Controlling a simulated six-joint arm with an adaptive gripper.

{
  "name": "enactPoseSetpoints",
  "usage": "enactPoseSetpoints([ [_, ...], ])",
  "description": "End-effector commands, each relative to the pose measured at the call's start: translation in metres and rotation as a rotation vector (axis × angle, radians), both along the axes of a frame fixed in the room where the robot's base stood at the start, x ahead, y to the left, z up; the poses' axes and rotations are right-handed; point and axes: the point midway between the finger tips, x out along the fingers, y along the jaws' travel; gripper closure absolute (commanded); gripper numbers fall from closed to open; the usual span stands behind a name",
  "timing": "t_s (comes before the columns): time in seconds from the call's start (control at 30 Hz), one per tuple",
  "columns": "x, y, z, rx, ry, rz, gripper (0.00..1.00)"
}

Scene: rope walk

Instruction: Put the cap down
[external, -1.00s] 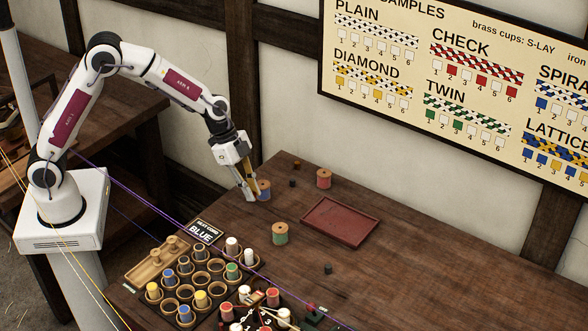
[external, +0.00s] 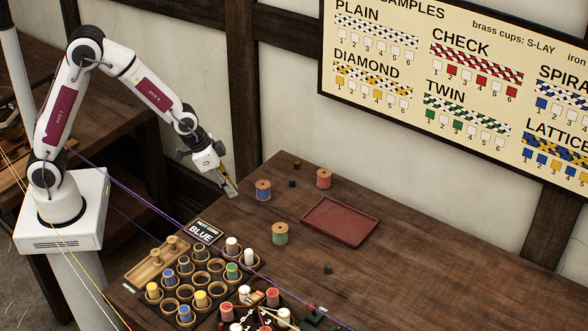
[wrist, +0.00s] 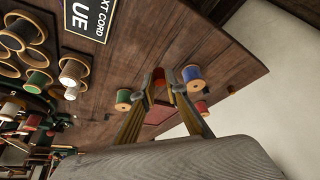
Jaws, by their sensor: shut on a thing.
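My gripper (external: 231,190) is in the air over the left edge of the table, left of the blue spool and apart from it. In the wrist view my gripper (wrist: 160,76) has its two fingers angled together around a small reddish-brown thing (wrist: 158,82), which I take to be the cap. The fingers hide much of it, and its shape is hard to make out. In the external view the cap is too small to tell at the fingertips.
Blue (external: 263,190), red (external: 324,179) and green (external: 280,234) spools stand near a red tray (external: 367,238). Small dark pieces (external: 328,269) lie about. A holder with ringed cups (external: 201,278) is at the front left. The right of the table is clear.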

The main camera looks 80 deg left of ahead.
Motion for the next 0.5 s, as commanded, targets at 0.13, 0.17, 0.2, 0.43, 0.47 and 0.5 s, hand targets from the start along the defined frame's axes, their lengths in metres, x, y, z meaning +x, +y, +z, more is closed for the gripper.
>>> enactPoseSetpoints([
  [0.13,-0.009,0.001,0.002,0.001,0.0,0.039,0.99],
  [0.17,-0.01,0.001,0.003,0.001,0.0,0.047,0.99],
  [0.2,-0.013,0.001,0.003,0.001,0.0,0.055,0.99],
  [0.43,-0.025,0.001,0.008,0.0,-0.001,0.097,0.99],
  [0.47,-0.027,0.001,0.008,0.0,-0.001,0.101,0.99],
  [0.5,-0.029,0.001,0.009,0.0,0.0,0.105,0.99],
])
